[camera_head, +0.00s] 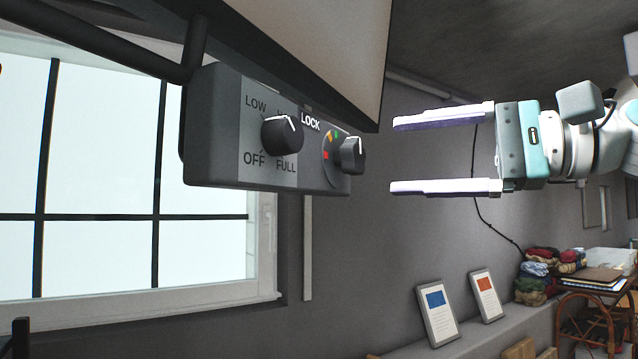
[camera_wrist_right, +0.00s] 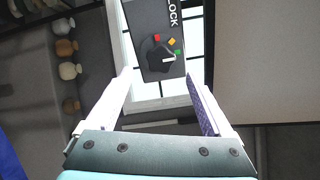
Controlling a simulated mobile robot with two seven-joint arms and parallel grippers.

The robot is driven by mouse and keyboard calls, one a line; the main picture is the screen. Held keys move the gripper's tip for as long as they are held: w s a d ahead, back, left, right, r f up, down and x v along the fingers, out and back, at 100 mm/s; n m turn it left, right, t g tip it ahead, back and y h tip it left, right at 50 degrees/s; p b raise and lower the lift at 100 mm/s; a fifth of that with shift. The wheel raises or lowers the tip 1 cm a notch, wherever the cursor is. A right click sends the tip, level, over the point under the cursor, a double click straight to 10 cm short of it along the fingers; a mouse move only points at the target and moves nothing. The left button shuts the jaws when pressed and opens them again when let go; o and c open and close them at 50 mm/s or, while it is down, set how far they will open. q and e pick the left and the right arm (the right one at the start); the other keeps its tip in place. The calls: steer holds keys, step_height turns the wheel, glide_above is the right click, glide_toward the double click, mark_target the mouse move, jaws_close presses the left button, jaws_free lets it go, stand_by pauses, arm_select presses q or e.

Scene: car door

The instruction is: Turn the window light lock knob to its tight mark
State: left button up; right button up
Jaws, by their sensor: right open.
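The lock knob (camera_head: 352,155) is a small black dial with a white pointer line, on the right end of a grey control box (camera_head: 215,160). It also shows in the right wrist view (camera_wrist_right: 160,57), where red, orange and green marks sit around its edge. Its pointer lies close to the green mark, slightly past it. My right gripper (camera_head: 394,155) is open and empty. It is to the right of the knob, apart from it, with one finger above and one below its height. In the right wrist view the knob lies between and beyond the fingertips (camera_wrist_right: 160,78). My left gripper is not in view.
A second black dial (camera_head: 282,134) marked LOW, OFF and FULL is on the box's front. A large panel (camera_head: 310,40) hangs just above the box, and a bright window (camera_head: 105,180) stands behind. Two framed cards (camera_head: 437,312) stand on a ledge. Space between gripper and knob is clear.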

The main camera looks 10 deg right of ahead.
arm_select(q)
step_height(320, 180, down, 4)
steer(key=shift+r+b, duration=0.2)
steer(key=shift+b, duration=1)
arm_select(e)
steer(key=v, duration=0.4)
steer(key=shift+s+d, duration=0.25)
steer(key=s+a+f+n+g+h+p, duration=0.2)
steer(key=f, duration=0.6)
steer(key=s+a+f+n+g+h+p, duration=0.1)
steer(key=s+a+f+n+h, duration=0.15)
steer(key=f, duration=0.55)
steer(key=s+a+f+n+g+h+p, duration=0.1)
steer(key=a+f+n+g+h+p, duration=0.15)
steer(key=f, duration=0.55)
arm_select(q)
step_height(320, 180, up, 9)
steer(key=p, duration=0.3)
steer(key=shift+p, duration=0.3)
arm_select(e)
steer(key=s+f+n+g+h, duration=0.1)
steer(key=s+f+n+h, duration=0.2)
steer(key=s, duration=0.7)
steer(key=s+d+f+n+g+h, duration=0.1)
steer(key=s+f+n+h, duration=0.2)
steer(key=s, duration=0.7)
step_height(320, 180, down, 2)
steer(key=shift+d+f+g, duration=0.1)
steer(key=shift+d+g, duration=0.25)
